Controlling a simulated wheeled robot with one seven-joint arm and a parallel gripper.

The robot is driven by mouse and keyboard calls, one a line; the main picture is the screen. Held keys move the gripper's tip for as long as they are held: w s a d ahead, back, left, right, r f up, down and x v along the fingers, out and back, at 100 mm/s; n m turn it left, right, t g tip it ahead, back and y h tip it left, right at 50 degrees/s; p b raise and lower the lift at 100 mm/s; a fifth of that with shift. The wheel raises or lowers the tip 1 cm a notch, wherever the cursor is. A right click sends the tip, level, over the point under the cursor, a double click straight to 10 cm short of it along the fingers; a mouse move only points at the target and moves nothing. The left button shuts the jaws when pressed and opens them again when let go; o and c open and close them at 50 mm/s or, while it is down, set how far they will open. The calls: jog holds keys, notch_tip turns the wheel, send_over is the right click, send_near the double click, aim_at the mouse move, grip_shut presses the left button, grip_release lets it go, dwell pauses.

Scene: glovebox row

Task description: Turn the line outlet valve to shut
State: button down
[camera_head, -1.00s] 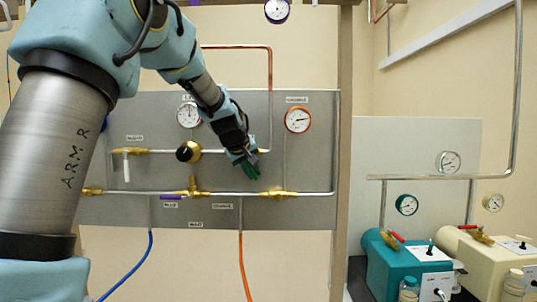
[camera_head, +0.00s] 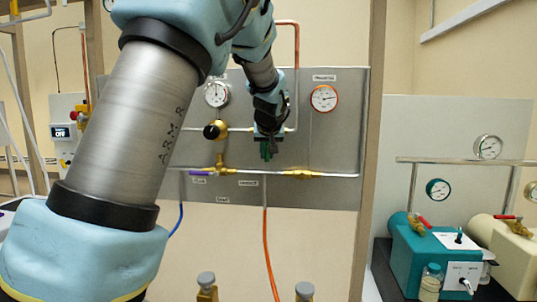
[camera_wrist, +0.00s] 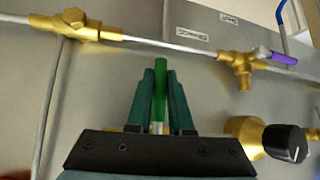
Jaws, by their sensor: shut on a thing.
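The line outlet valve shows mainly by its green lever (camera_wrist: 158,90), which lies between my fingers in the wrist view. Bits of brass show at its base, but most of the valve body is hidden behind my gripper. My gripper (camera_wrist: 160,85) is shut on the lever, with a dark teal finger on each side. In the head view my gripper (camera_head: 267,147) is at the panel, right of the black knob, over the upper pipe. The lever points down the panel, roughly across the pipe runs.
The grey panel (camera_head: 335,150) carries a brass regulator with a black knob (camera_head: 212,131), which also shows close beside my gripper in the wrist view (camera_wrist: 285,143). A purple-handled valve (camera_head: 198,173) and brass fittings sit on the lower pipe. Teal and cream pumps stand at right.

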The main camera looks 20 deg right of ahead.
dwell(0.3)
jog(key=c, duration=0.8)
grip_release()
jog(key=shift+c, duration=0.2)
jog(key=shift+r, duration=0.1)
jog(key=b+v, duration=0.3)
jog(key=v, duration=0.7)
jog(key=shift+s+r+b, duration=0.15)
jog(key=shift+s+b, duration=0.1)
jog(key=shift+b, duration=0.1)
jog(key=shift+a, duration=0.1)
